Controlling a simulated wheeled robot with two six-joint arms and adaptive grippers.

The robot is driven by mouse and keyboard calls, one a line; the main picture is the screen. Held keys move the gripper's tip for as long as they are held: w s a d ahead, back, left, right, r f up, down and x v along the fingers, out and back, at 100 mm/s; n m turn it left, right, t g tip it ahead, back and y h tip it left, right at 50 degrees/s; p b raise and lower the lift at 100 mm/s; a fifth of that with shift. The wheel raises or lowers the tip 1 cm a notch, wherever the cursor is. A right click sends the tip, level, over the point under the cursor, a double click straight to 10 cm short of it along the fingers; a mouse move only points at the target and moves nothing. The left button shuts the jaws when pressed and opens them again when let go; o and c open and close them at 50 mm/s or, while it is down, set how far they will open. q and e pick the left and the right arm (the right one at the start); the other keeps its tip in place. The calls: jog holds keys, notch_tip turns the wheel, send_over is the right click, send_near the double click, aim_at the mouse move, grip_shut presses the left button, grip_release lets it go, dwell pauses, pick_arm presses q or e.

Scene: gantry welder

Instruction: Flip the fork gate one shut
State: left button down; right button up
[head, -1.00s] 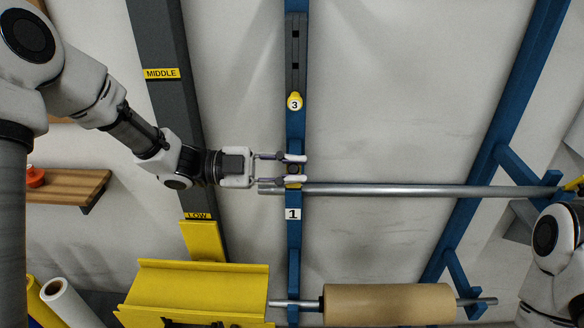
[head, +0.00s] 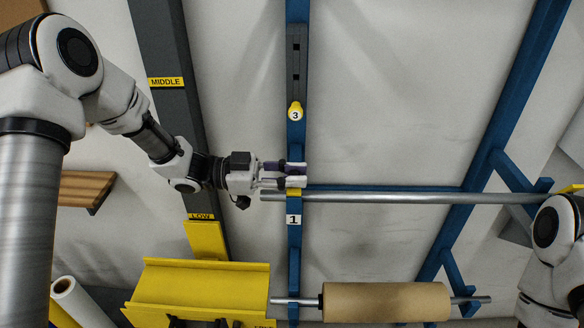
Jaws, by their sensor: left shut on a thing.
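The fork gate one shows as a small yellow piece (head: 294,193) on the blue upright, just above the white label 1 (head: 293,219). The bare end of a grey metal bar (head: 400,198) lies across the upright at this piece. My left gripper (head: 297,174) reaches in from the left, with its fingers close together at the upright, directly above the yellow piece. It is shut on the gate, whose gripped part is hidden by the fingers. My right arm shows at the right edge, but its gripper is out of view.
A yellow knob labelled 3 (head: 296,112) sits higher on the blue upright (head: 295,255). A brown roll (head: 385,302) on a rod hangs below. A yellow housing (head: 205,285) stands at lower left, beside a grey post (head: 165,110) marked MIDDLE and LOW.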

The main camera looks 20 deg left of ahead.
pick_arm(q)
jog(key=shift+w+f+n+p, duration=0.25)
jog(key=shift+n+p, duration=0.2)
jog(key=shift+n, duration=0.45)
jog(key=c, duration=1.1)
grip_release()
jog(key=shift+o, duration=0.2)
jog(key=shift+d, duration=0.15)
jog(key=v, duration=1.2)
jog(key=shift+w, duration=0.1)
